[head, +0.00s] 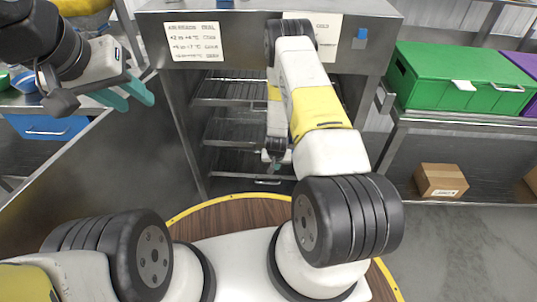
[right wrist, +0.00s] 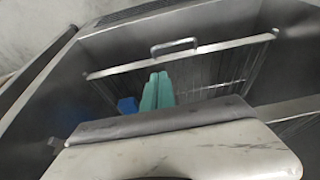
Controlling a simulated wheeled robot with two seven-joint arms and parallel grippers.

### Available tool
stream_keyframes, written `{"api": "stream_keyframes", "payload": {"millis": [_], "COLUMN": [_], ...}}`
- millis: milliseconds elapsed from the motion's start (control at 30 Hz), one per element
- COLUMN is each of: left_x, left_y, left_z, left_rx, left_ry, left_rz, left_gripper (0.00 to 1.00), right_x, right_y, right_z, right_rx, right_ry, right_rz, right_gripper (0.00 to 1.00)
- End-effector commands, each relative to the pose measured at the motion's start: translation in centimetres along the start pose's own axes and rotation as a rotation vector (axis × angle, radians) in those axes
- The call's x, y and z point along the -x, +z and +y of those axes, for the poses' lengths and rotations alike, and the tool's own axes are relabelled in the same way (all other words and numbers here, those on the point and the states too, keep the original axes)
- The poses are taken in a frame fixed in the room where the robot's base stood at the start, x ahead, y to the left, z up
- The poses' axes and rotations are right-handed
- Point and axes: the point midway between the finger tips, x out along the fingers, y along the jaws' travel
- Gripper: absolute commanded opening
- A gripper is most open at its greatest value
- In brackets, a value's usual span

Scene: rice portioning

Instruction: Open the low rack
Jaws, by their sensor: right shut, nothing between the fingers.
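The low rack (head: 228,164) is the lowest wire shelf in the open steel cabinet, with a small handle (head: 267,182) on its front edge. My right arm reaches into the cabinet, and its gripper (head: 272,166) is small and partly hidden near the low rack's front. In the right wrist view its teal fingers (right wrist: 157,90) are together and empty. A wire rack (right wrist: 210,68) with a bar handle (right wrist: 174,46) lies beyond the fingertips; contact cannot be told. My left gripper (head: 128,95) is at the upper left, its teal fingers apart and empty, away from the cabinet.
Two more racks (head: 232,92) sit above the low one. The cabinet's open door (head: 105,150) stands to the left. A green bin (head: 460,80) is on a shelf at the right, with a cardboard box (head: 441,181) below.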

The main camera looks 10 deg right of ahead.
Motion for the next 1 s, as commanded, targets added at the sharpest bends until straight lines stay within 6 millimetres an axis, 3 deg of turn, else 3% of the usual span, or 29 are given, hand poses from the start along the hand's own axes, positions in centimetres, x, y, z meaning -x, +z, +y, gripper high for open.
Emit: {"api": "stream_keyframes", "payload": {"millis": [600, 800, 1000], "left_x": [0.0, 0.0, 0.0], "left_y": [0.0, 0.0, 0.0], "left_z": [0.0, 0.0, 0.0], "left_rx": [0.0, 0.0, 0.0], "left_ry": [0.0, 0.0, 0.0], "left_rz": [0.0, 0.0, 0.0], "left_gripper": [0.36, 0.36, 0.36], "right_x": [-13.5, -16.2, -17.3], "right_y": [0.2, 0.1, 0.1], "right_z": [-0.1, 0.0, -0.1], "right_rx": [0.001, 0.001, 0.001], "right_ry": [-0.001, 0.0, -0.001], "right_rz": [-0.001, -0.001, -0.002], "right_gripper": [0.0, 0.0, 0.0]}}
